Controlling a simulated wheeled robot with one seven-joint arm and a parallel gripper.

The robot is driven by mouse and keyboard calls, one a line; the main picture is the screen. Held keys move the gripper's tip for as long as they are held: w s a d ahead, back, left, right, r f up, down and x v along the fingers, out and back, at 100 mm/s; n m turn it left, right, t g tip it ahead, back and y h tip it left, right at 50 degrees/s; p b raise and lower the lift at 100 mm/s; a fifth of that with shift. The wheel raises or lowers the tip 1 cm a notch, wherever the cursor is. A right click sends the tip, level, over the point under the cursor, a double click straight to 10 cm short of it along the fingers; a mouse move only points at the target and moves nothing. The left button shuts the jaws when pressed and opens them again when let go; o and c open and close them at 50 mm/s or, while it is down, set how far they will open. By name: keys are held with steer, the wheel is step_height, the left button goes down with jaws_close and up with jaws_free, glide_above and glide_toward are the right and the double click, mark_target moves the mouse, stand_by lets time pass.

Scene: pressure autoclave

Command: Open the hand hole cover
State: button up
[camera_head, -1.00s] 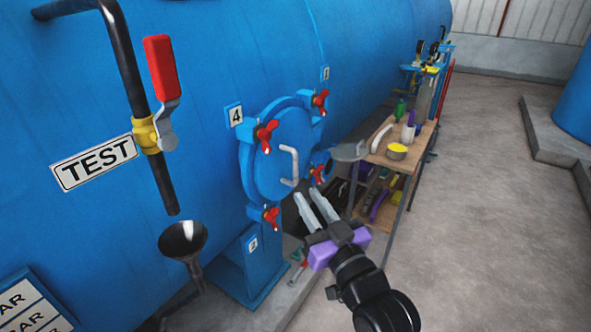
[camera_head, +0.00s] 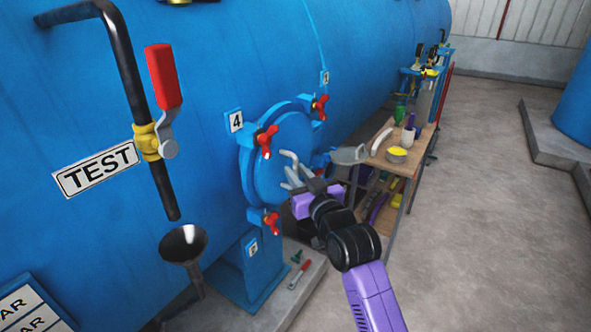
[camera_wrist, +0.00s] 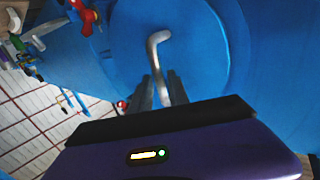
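The hand hole cover (camera_head: 268,170) is a round blue disc on the side of the big blue vessel, and it sits flat against its flange. Red wing clamps stand around its rim, such as the upper left one (camera_head: 266,141) and the lower one (camera_head: 271,222). A bent grey handle (camera_head: 290,158) sticks out of the cover; it also shows in the wrist view (camera_wrist: 157,50). My gripper (camera_head: 291,178) is at the lower part of this handle. In the wrist view its two grey fingers (camera_wrist: 161,88) stand apart on either side of the handle. Firm contact is not visible.
A wooden shelf cart (camera_head: 409,160) with bottles and tins stands right of the cover. A black pipe with a red-handled valve (camera_head: 163,80) and a funnel (camera_head: 183,243) are at the left. The concrete floor (camera_head: 480,230) at the right is clear.

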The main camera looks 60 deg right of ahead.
steer(key=shift+w+d, duration=0.35)
steer(key=shift+w, duration=0.2)
jaws_close()
stand_by(1.1)
